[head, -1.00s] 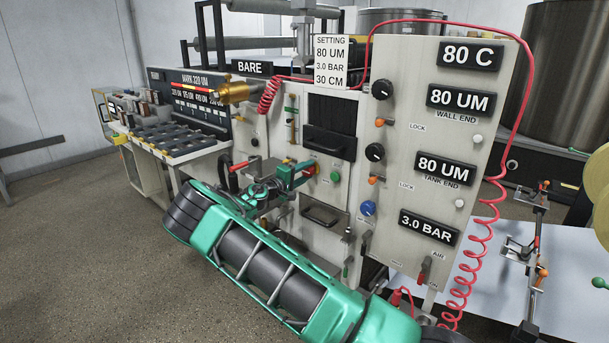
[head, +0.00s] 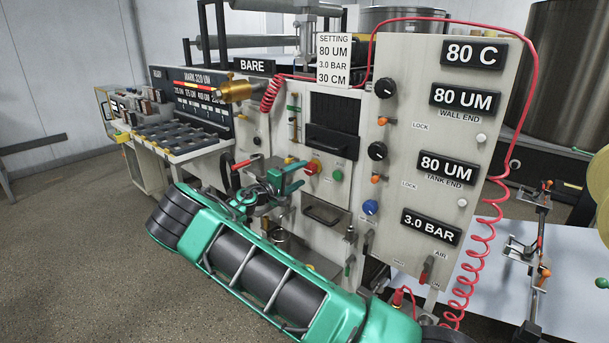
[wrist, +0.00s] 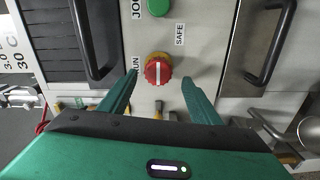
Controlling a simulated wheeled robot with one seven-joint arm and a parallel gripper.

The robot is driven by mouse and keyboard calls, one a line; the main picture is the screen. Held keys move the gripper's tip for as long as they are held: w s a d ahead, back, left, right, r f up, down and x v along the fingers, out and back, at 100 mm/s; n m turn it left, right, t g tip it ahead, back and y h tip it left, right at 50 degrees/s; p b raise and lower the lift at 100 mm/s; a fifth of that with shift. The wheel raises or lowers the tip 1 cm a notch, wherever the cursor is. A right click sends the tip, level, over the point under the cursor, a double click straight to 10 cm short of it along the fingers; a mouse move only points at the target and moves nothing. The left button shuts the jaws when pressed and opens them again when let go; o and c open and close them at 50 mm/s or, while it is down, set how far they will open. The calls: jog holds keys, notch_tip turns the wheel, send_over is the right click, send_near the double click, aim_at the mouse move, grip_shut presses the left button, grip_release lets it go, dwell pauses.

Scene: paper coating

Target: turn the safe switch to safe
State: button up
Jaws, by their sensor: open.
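The safe switch is a red knob with a white bar on a yellow base. It shows in the wrist view (wrist: 158,70) between a RUN label (wrist: 135,68) on the left and a SAFE label (wrist: 179,35) at upper right. Its white bar stands upright in that view. My gripper (wrist: 160,82) is open and empty, with one green finger on each side of the knob and gaps between. I cannot tell how far the fingertips are from the panel. In the head view the switch (head: 313,167) shows just right of my gripper (head: 293,176).
A green button (wrist: 159,7) sits above the switch in the wrist view. Dark handles flank it at left (wrist: 92,40) and right (wrist: 272,45). In the head view, black knobs (head: 377,151) and a coiled red hose (head: 467,275) are to the right.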

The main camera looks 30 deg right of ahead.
jog(key=v, duration=0.5)
jog(key=shift+s+a, duration=0.15)
jog(key=shift+a, duration=0.2)
jog(key=s+d+m+g+y, duration=0.35)
jog(key=s+d, duration=0.35)
jog(key=s, duration=0.5)
jog(key=s+d+m+g+y, duration=0.4)
jog(key=s+d, duration=0.3)
jog(key=s, duration=0.4)
jog(key=s+a+r+y, duration=0.2)
jog(key=s+a, duration=0.3)
jog(key=s, duration=0.6)
jog(key=s+a+r+m+t+y, duration=0.1)
jog(key=s+a+y, duration=0.3)
jog(key=s, duration=0.7)
jog(key=s+a+r+y, duration=0.3)
jog(key=s+a, duration=0.3)
jog(key=s, duration=0.5)
jog(key=shift+a+y, duration=0.3)
jog(key=shift+y, duration=0.05)
jog(key=shift+r, duration=0.1)
